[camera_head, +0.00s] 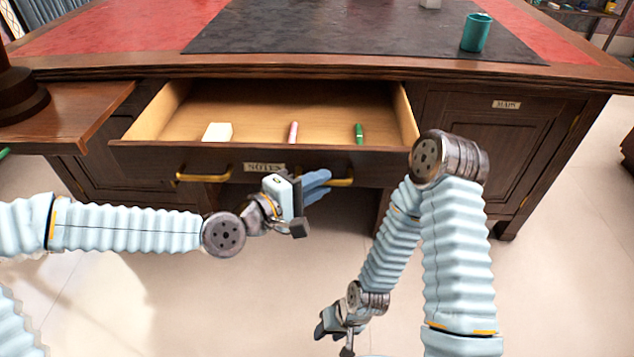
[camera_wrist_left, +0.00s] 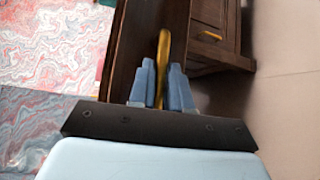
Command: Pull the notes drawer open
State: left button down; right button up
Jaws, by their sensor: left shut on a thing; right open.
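The notes drawer (camera_head: 225,158) in the middle of the desk stands open, with its pale wooden inside showing. Its front carries a "NOTES" label (camera_head: 264,167) and two brass handles, a left one (camera_head: 203,177) and a right one (camera_head: 340,182). My left gripper (camera_head: 318,184) is at the right handle. In the left wrist view its blue fingers (camera_wrist_left: 162,88) are shut on that brass handle (camera_wrist_left: 163,50). My right gripper (camera_head: 335,328) is low in front of the desk, over the floor, open and away from the drawer.
In the drawer lie a white block (camera_head: 217,132), a pink stick-like item (camera_head: 293,132) and a green one (camera_head: 359,133). A teal cup (camera_head: 476,32) stands on the dark desk mat (camera_head: 350,30). A "MAPS" cabinet (camera_head: 500,140) is at the right. Floor in front is clear.

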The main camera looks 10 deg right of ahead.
pick_arm(q)
jog(key=c, duration=1.1)
grip_release()
jog(key=shift+c, duration=0.2)
jog(key=b+v, duration=0.3)
jog(key=v, duration=1)
jog(key=shift+s+a, duration=0.2)
jog(key=shift+a, duration=0.15)
